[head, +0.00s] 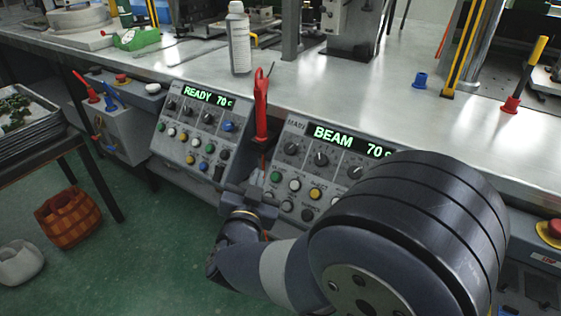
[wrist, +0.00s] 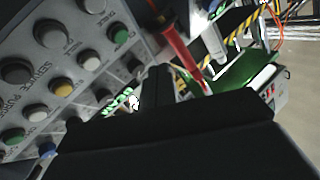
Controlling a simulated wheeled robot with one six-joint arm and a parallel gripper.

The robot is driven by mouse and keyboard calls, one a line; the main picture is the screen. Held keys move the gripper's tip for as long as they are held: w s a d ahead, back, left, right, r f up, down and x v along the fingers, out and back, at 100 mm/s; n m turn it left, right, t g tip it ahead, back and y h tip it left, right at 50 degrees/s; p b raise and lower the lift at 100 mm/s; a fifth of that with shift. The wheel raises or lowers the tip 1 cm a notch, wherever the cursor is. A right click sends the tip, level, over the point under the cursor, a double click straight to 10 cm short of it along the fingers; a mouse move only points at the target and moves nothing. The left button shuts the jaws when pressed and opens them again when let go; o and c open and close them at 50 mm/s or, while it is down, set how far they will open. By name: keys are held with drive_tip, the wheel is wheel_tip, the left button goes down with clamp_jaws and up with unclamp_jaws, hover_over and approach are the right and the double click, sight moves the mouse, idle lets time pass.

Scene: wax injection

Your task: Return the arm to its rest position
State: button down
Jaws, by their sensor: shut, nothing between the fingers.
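My gripper (head: 258,187) is in front of the gap between two grey control panels in the head view. The left panel (head: 184,150) has a display reading "READY 70 c". The right panel (head: 291,147) reads "BEAM 70 c", and my arm covers part of it. In the wrist view my gripper (wrist: 160,82) is dark, with its fingers together and nothing between them. Knobs and buttons of a panel (wrist: 60,60) fill the left of that view. I cannot tell whether my gripper touches anything.
A red-handled tool (head: 261,95) stands upright just beyond my gripper; a red rod (wrist: 182,50) shows in the wrist view. A bottle (head: 239,42) stands on the metal bench (head: 185,68). Baskets (head: 70,215) sit on the green floor at left. A red button (head: 550,231) is at right.

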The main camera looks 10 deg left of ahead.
drive_tip(key=s+r+p, duration=0.1)
drive_tip(key=s+a+r+p, duration=0.1)
drive_tip(key=shift+s+r+p, duration=0.25)
drive_tip(key=shift+s+p, duration=0.05)
drive_tip(key=shift+s, duration=0.05)
idle(0.4)
